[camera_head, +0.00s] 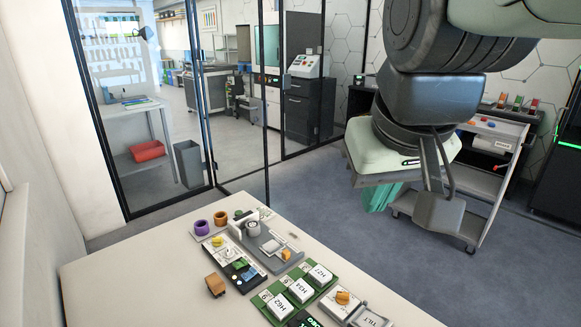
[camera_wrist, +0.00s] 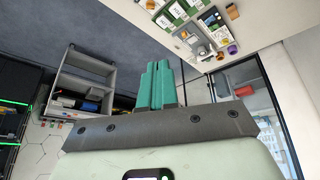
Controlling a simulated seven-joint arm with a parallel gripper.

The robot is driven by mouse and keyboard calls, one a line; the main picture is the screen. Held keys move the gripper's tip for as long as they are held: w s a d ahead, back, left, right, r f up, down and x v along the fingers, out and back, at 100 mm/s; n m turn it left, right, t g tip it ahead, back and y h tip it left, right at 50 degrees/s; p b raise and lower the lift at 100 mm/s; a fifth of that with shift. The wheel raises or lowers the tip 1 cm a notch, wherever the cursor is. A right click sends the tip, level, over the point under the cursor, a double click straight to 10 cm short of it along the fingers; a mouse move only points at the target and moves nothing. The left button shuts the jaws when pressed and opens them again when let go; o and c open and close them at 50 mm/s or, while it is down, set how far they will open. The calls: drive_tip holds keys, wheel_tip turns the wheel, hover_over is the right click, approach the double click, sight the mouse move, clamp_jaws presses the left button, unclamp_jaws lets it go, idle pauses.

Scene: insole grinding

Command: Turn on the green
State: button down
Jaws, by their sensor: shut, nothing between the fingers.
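My gripper (camera_head: 380,196) hangs to the right of the white table, above the floor, well apart from everything on the table. Its teal fingers (camera_wrist: 158,82) are together and empty in the wrist view. On the table, a small dark board (camera_head: 243,274) carries small coloured parts, with a yellow knob (camera_head: 217,241) on the panel just behind it. A small green round piece (camera_head: 239,214) stands at the table's back. Green boards (camera_head: 327,276) hold white blocks labelled H27, H34 and H62. I cannot tell which green part is a switch, or whether any is lit.
A grey device (camera_head: 271,245) stands mid-group, with a purple ring (camera_head: 201,228) and an orange ring (camera_head: 220,218) behind left. A brown block (camera_head: 215,285) lies at left. The table's left part is clear. A grey trolley (camera_head: 487,180) stands beyond my arm.

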drive_tip(key=w+a+f+n, duration=0.3)
drive_tip(key=w+a, duration=0.3)
drive_tip(key=w, duration=0.6)
drive_tip(key=n+g+y, duration=0.3)
drive_tip(key=n, duration=0.1)
hover_over(235, 264)
drive_tip(key=s+d, duration=0.2)
drive_tip(key=d, duration=0.2)
wheel_tip(235, 264, down, 25)
drive_tip(key=shift+w+a+r, duration=0.1)
drive_tip(key=shift+w+r, duration=0.05)
drive_tip(key=x, duration=0.8)
drive_tip(key=s+x, duration=0.1)
drive_tip(key=x, duration=0.3)
drive_tip(key=shift+d+f, duration=0.25)
drive_tip(key=shift+f, duration=0.35)
drive_tip(key=shift+s+f, duration=0.1)
drive_tip(key=shift+f, duration=0.45)
